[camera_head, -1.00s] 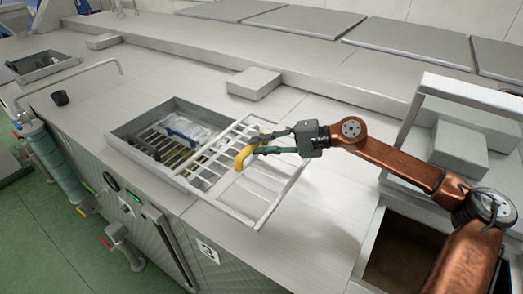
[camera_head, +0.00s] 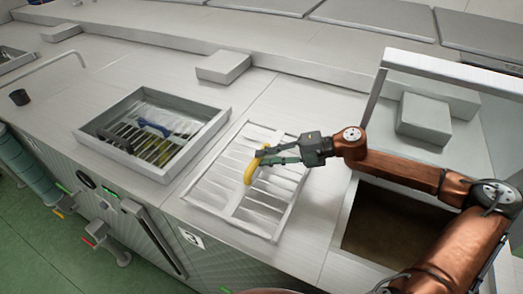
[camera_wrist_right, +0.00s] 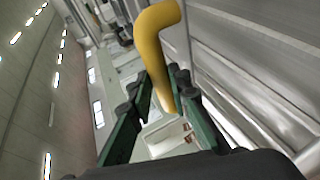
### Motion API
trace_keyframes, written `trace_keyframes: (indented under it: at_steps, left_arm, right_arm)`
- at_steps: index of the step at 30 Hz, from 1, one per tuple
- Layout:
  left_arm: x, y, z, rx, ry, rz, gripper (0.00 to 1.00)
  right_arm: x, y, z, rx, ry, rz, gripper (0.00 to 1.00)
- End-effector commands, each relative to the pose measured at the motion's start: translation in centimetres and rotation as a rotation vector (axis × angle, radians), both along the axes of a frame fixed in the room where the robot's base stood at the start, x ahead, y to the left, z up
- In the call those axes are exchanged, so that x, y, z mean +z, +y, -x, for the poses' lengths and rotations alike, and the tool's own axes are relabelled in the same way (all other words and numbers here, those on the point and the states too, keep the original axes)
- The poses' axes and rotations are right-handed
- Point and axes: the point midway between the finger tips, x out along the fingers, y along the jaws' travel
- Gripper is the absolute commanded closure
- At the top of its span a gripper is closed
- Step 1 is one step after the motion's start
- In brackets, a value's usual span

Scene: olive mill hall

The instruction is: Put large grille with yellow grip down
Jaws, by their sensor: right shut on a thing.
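The large grille (camera_head: 238,206) is a pale rectangular frame with slats and a curved yellow grip (camera_head: 249,172). It is low over the bare counter, between the open basin and the dark opening; I cannot tell whether it touches the surface. My right gripper (camera_head: 262,158) is shut on the yellow grip, coming from the right. The right wrist view shows the yellow grip (camera_wrist_right: 158,45) running down between the green fingers (camera_wrist_right: 158,100). My left gripper is out of view.
The open basin (camera_head: 105,150) left of the grille holds a slatted rack and a blue-handled item (camera_head: 150,126). A dark rectangular opening (camera_head: 390,225) is at right. A grey block (camera_head: 223,66) stands behind. A dark cup (camera_head: 19,97) is far left.

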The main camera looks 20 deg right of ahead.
Motion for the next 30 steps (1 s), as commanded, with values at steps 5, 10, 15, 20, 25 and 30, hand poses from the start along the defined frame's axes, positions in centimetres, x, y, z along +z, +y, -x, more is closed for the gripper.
trace_keyframes:
  at_steps: [5,10,15,20,25,30]
  left_arm:
    - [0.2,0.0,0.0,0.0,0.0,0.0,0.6]
    - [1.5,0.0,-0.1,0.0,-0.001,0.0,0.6]
    - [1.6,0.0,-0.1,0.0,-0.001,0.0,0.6]
    - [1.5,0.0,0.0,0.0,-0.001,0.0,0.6]
    - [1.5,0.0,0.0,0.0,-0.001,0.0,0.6]
    - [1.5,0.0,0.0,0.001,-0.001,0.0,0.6]
  right_arm:
    - [-0.4,-0.4,0.4,-0.001,-0.001,-0.001,1.0]
    - [-2.3,-0.3,0.3,-0.002,-0.001,-0.004,1.0]
    - [-3.2,-0.3,0.3,0.0,-0.005,-0.002,1.0]
    - [-3.3,-0.3,0.3,0.0,-0.004,-0.001,1.0]
    - [-3.6,-0.4,0.3,-0.001,0.0,0.001,0.71]
    - [-3.6,-0.4,0.3,-0.001,0.0,0.001,0.65]
